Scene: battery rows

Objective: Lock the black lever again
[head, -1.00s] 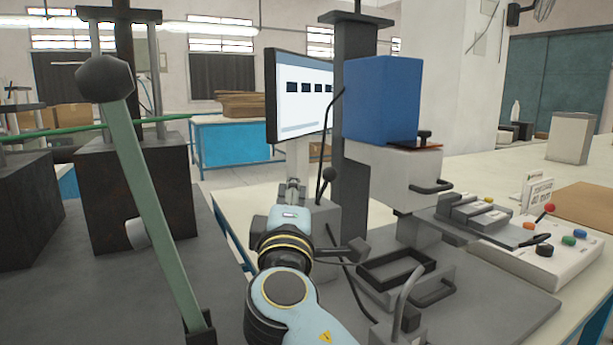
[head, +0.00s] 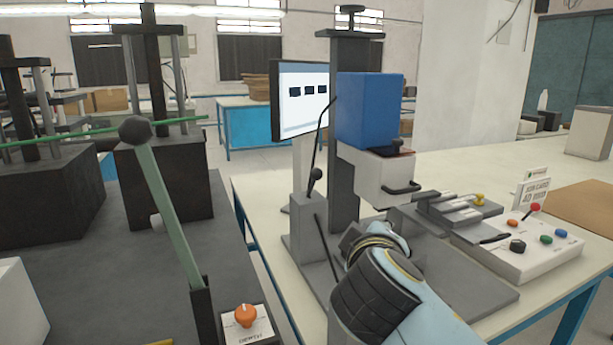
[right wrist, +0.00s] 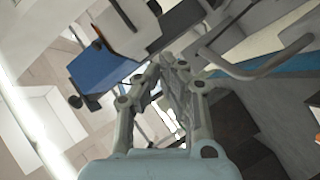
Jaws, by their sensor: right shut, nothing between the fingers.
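A black-knobbed lever (head: 315,176) stands upright on the grey block left of the press column in the head view. A short black lever (head: 495,239) lies low on the white control box (head: 530,255). A large green lever with a dark knob (head: 136,131) leans at the left. I cannot tell which of these is the task's lever. My right arm reaches in front of the press base; its gripper is hidden there. In the right wrist view my right gripper (right wrist: 165,72) is shut and empty, near a curved grey handle (right wrist: 262,72). My left gripper is out of view.
The press has a blue head (head: 368,110) and a grey base plate (head: 485,285). A monitor (head: 300,97) stands behind it. The control box carries several coloured buttons and a red-knobbed stick (head: 534,208). An orange knob (head: 246,315) sits front left.

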